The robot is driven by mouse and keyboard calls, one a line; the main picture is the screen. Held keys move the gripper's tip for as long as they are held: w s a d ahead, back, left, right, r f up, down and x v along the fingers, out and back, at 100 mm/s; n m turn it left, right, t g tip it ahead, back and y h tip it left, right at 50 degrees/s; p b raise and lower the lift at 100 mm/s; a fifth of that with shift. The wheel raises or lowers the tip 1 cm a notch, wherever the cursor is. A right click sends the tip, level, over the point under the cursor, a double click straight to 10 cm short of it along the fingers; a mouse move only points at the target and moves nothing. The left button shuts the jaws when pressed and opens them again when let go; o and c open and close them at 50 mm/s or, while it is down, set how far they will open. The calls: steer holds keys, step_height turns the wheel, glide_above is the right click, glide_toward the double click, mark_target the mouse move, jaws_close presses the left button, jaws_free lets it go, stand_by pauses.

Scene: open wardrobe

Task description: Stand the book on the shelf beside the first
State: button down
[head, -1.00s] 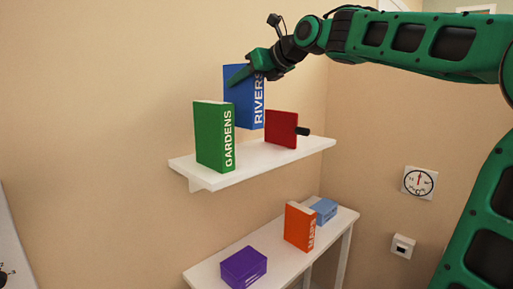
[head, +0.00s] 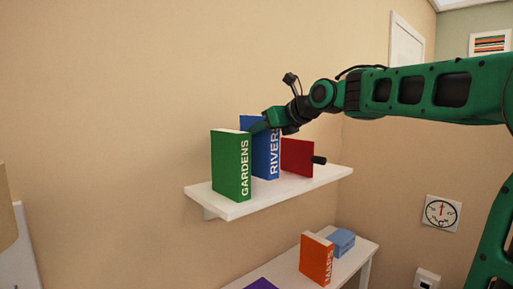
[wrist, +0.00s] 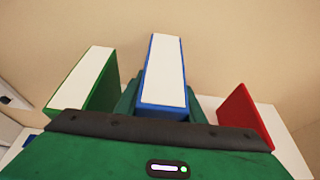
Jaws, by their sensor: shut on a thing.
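The blue RIVERS book (head: 264,153) is upright between the green GARDENS book (head: 230,166) and a red block (head: 297,157) on the white wall shelf (head: 240,208). My gripper (head: 262,124) is shut on the top part of the blue book. In the wrist view the blue book (wrist: 165,72) stands between my fingers, with the green book (wrist: 88,80) to its left and the red block (wrist: 244,116) to its right. Gaps show on both sides of the blue book there. Its lower edge is partly hidden, so I cannot tell whether it touches the shelf.
A lower white table (head: 352,266) holds an orange MAPS book (head: 316,259), a light blue box (head: 341,241) and a purple box (head: 262,284). A black knob (head: 319,160) sticks out right of the red block. A round dial (head: 440,212) hangs on the right wall.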

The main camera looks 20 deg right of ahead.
mark_target(275, 136)
steer(key=shift+f, duration=0.2)
steer(key=shift+d+f, duration=0.15)
steer(key=shift+f, duration=1.55)
steer(key=c, duration=1.2)
jaws_free()
steer(key=v, duration=1.2)
